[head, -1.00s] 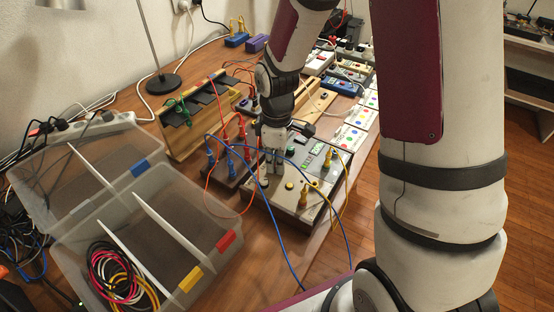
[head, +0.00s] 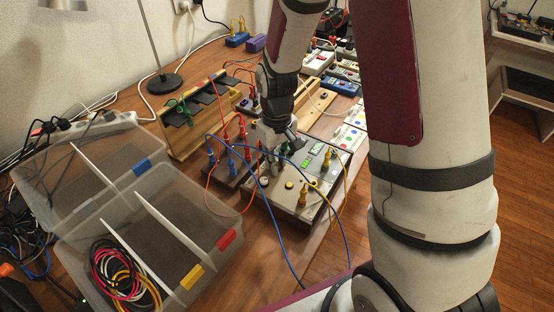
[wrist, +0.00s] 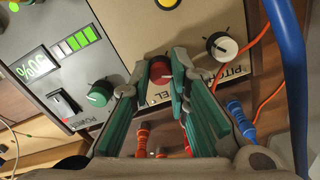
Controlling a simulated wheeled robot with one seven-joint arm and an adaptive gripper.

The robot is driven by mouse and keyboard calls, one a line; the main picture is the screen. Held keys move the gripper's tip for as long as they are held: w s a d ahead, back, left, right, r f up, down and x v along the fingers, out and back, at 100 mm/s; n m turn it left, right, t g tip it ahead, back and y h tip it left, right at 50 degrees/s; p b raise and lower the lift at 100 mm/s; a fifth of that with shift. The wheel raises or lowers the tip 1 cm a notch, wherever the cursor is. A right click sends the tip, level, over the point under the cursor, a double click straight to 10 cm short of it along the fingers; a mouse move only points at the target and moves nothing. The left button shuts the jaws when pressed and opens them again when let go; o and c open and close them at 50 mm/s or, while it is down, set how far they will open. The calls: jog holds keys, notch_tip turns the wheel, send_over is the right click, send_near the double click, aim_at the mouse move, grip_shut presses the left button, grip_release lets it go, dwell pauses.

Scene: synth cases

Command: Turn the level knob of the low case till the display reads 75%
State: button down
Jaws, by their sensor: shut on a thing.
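The low case (head: 281,206) is a grey panel box on the bench. In the wrist view its panel (wrist: 120,30) fills the top. My gripper (wrist: 160,82) points at the panel, its green-padded fingers closed around a red knob (wrist: 160,70). The label beside this knob is partly hidden; its visible end reads "EL", matching the level knob. A lit green display (wrist: 33,68) with a bar gauge (wrist: 76,41) shows upside down and appears to read 60%. In the head view my gripper (head: 271,165) is at the case's left side, and the knob is hidden there.
A green knob (wrist: 99,93), a rocker switch (wrist: 64,103) and a white pitch knob (wrist: 221,46) flank the red knob. Blue and orange leads (wrist: 289,60) run close on the right. A clear divided box (head: 150,240) stands left of the case.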

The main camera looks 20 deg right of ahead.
jog(key=shift+m, duration=0.3)
jog(key=c, duration=1.5)
grip_release()
notch_tip(320, 180, up, 12)
